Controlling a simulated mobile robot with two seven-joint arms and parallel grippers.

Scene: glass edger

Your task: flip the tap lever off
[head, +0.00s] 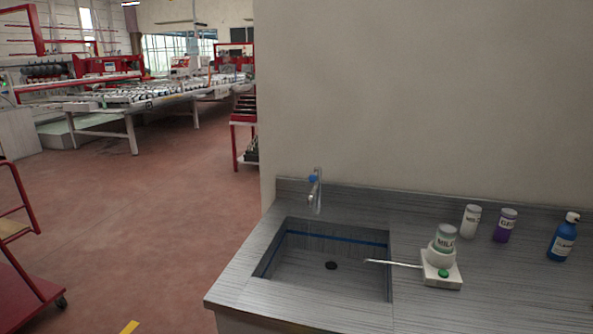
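The tap (317,193) is a slim, pale metal fixture at the back edge of the sink (335,268). It stands upright, with a small blue part near its top. I cannot clearly make out the lever or its position at this size. Faint pale streaks show below the tap, but I cannot tell whether water is running. Neither of my grippers is in view.
A white bottle (469,221), purple bottle (505,225) and blue bottle (563,238) stand behind. A wall backs the counter.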

